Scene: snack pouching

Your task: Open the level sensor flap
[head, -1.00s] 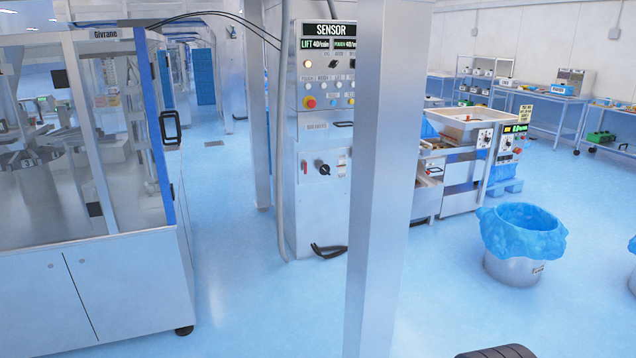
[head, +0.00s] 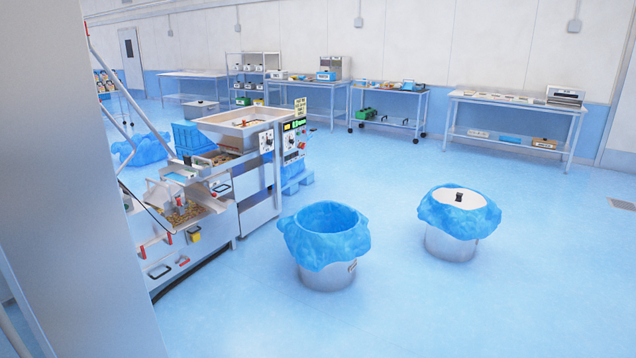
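I cannot pick out a level sensor flap for certain in the head view. A steel feeding machine (head: 257,184) stands left of centre, with an open-topped hopper (head: 240,122), a small control panel (head: 293,140) with a green display, and lower trays with red and black handles. Part of its left side is hidden behind a large grey post (head: 75,190) close to me. My gripper is not in view.
An open bin with a blue liner (head: 325,240) stands in front of the machine. A lidded blue-lined bin (head: 458,215) stands to its right. Work tables (head: 515,100) line the back wall. The blue floor in the right foreground is clear.

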